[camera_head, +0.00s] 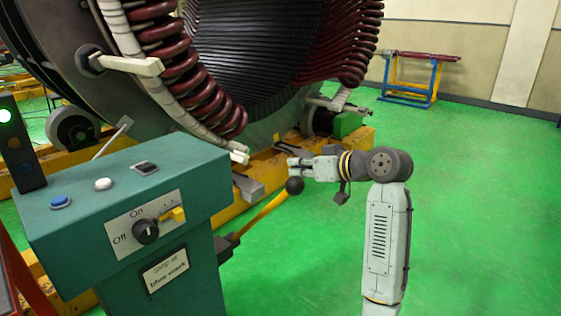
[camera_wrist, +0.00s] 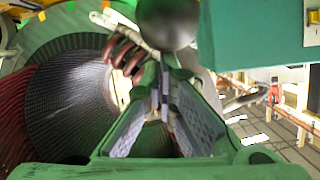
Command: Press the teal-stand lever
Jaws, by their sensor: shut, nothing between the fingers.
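The teal stand (camera_head: 75,225) is at the left of the head view. Its lever (camera_head: 264,213) is a yellow rod rising to the right from a dark pivot on the stand's side, tipped with a black ball knob (camera_head: 294,186). My gripper (camera_head: 291,167) is shut and empty, its fingertips just above the knob. In the wrist view the shut fingers (camera_wrist: 160,75) point at the dark ball knob (camera_wrist: 167,22) at the top edge. I cannot tell whether they touch it. The teal stand's side (camera_wrist: 250,35) fills the upper right there.
A large stator (camera_head: 260,50) with red coils stands behind on a yellow frame. Green floor (camera_head: 490,200) to the right is clear. A small table (camera_head: 418,75) stands far back.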

